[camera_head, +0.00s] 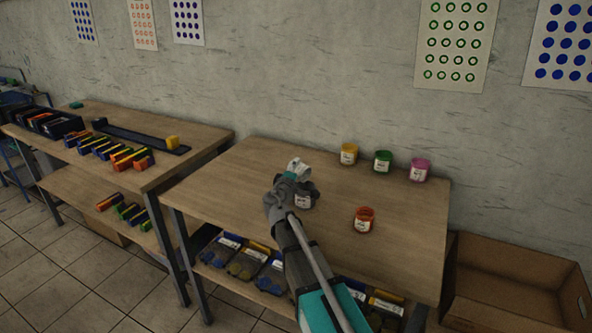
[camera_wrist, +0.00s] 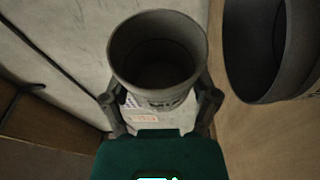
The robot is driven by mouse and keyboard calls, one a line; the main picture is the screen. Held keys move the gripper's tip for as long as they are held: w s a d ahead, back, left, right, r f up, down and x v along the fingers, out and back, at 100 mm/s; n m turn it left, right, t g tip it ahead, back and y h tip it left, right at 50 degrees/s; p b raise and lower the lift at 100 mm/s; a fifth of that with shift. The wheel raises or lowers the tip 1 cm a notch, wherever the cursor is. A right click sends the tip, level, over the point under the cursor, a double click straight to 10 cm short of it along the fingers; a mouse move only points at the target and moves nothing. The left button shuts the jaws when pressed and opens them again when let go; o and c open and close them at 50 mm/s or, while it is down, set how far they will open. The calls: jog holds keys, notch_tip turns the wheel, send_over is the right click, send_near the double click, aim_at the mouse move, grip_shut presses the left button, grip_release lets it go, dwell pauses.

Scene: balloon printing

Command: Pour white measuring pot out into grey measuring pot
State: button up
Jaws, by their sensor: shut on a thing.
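The white measuring pot (camera_head: 299,167) is held in my gripper (camera_head: 289,182) above the right-hand table and looks tilted. In the wrist view, my gripper (camera_wrist: 160,103) has its two fingers shut around the white pot (camera_wrist: 158,58); its open mouth and shaded inside show, and I see no contents in it. The grey measuring pot (camera_head: 307,198) stands on the table just below the white pot, partly hidden by my gripper in the head view. The grey pot (camera_wrist: 268,50) also shows at the right of the wrist view, apart from the white pot.
A cardboard box (camera_head: 500,298) is right of the table.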

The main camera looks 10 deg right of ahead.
jog(key=shift+w+a+f+n+g+y+p, duration=0.15)
jog(key=shift+w+f+n+g+p, duration=0.15)
jog(key=shift+n, duration=0.5)
jog(key=shift+w+a+f+n+g+y+p, duration=0.15)
jog(key=shift+f+n+g, duration=0.25)
jog(key=shift+n, duration=0.4)
jog(key=shift+s, duration=0.1)
jog(key=shift+r, duration=0.15)
jog(key=shift+w+a+r+n+g+p, duration=0.15)
jog(key=shift+n+g+p, duration=0.35)
jog(key=shift+n+p, duration=0.5)
jog(key=shift+n, duration=0.4)
